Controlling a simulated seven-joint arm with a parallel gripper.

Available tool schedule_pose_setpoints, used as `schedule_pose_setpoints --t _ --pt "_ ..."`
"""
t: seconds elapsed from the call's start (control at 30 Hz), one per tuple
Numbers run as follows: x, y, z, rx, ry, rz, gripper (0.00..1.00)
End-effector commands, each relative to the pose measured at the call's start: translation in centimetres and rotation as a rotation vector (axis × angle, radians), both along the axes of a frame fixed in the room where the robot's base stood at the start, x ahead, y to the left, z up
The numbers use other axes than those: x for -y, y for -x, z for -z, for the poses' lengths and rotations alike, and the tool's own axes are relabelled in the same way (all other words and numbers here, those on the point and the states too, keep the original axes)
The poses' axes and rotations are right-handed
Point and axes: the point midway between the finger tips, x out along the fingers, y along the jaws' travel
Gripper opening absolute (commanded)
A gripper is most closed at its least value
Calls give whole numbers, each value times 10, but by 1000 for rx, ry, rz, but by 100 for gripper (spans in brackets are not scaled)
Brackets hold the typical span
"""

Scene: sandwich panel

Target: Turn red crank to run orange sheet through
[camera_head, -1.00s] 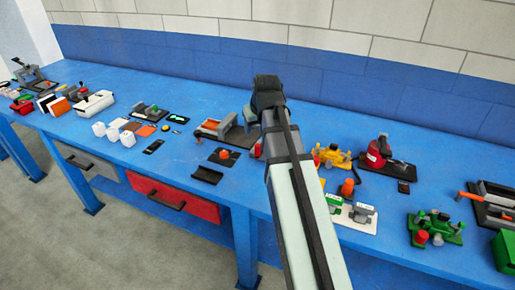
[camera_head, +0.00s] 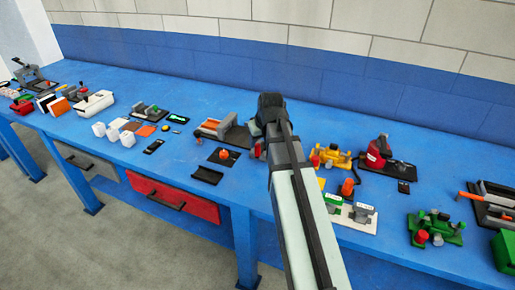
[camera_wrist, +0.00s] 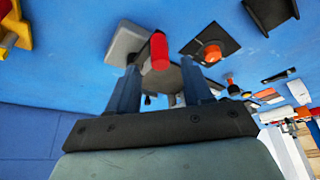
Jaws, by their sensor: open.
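The red crank handle (camera_wrist: 159,52) stands up from a grey device (camera_wrist: 126,42) in the wrist view. My gripper (camera_wrist: 160,70) is open, its two dark fingers to either side of the handle's lower end. I cannot tell whether they touch it. A rounded grey part behind the handle is partly covered by the fingers.
A black plate with an orange knob (camera_head: 223,155) and a black tray (camera_head: 206,175) lie left of my arm. A yellow device (camera_head: 333,156) and a red machine (camera_head: 378,152) stand to the right. The blue bench (camera_head: 185,185) is bare in patches at its front.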

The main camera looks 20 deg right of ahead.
Motion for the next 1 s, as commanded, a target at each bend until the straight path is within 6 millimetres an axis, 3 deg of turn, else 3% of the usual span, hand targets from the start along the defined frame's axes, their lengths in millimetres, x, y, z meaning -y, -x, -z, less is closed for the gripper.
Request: schedule_pose_setpoints --t 0.4,0.9,1.0 --pt "0 -18 43 -2 0 0 50" --pt "0 -21 51 0 0 0 50" --pt "0 -21 51 0 0 0 42"
